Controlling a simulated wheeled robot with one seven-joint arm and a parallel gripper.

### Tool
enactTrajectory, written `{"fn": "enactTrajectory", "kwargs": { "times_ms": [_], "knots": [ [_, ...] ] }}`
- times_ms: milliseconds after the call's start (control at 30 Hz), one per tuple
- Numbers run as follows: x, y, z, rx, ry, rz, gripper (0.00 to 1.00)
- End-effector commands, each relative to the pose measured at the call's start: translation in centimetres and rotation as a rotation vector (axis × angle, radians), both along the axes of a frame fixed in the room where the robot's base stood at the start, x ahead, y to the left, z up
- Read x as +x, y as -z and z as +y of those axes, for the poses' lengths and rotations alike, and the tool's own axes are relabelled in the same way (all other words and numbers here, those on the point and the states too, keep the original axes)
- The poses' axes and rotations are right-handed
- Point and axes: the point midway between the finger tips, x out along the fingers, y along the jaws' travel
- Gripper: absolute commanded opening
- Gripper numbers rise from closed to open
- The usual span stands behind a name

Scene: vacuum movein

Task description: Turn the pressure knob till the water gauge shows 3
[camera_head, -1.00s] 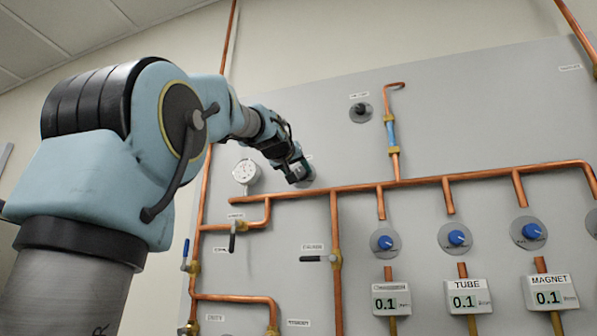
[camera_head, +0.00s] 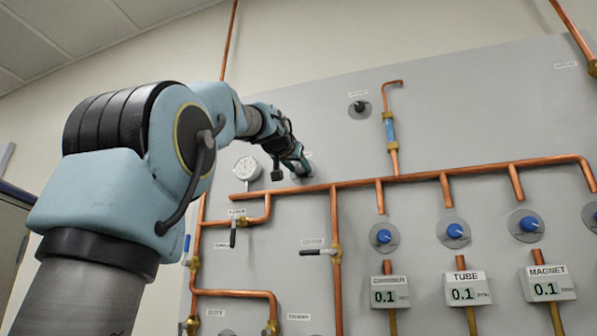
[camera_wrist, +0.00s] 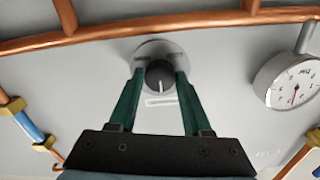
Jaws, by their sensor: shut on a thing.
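The dark round pressure knob (camera_wrist: 159,76) with a white pointer line sits on a grey disc on the wall panel in the wrist view. My gripper (camera_wrist: 158,82) has its two green fingers on either side of the knob, shut on it. In the head view my gripper (camera_head: 301,166) reaches the panel right of the gauge and hides the knob. The round white water gauge (camera_head: 247,170) stands left of my gripper there. It also shows at the right of the wrist view (camera_wrist: 291,82), tilted, with a red needle; its number is too small to read surely.
A long copper pipe (camera_head: 420,179) runs just below the knob in the head view. Valve levers (camera_head: 318,252) stick out lower down. Several blue knobs (camera_head: 384,236) and digital displays (camera_head: 390,292) reading 0.1 are at the lower right. The panel above is mostly clear.

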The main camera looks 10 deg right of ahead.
Motion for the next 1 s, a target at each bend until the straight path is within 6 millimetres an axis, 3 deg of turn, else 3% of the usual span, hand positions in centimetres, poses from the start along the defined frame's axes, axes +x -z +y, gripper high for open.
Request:
{"fn": "enactTrajectory", "kwargs": {
  "times_ms": [300,333,567,867,1000],
  "knots": [
    [0.0,0.0,0.0,0.011,0.0,-0.005,0.0],
    [0.0,0.0,0.0,0.011,0.0,-0.005,0.52],
    [0.0,0.0,0.0,0.01,0.0,-0.004,0.78],
    [-0.2,0.0,0.1,0.01,0.0,-0.005,0.79],
    [-1.5,0.2,0.9,0.009,-0.001,-0.006,0.79]
  ]
}}
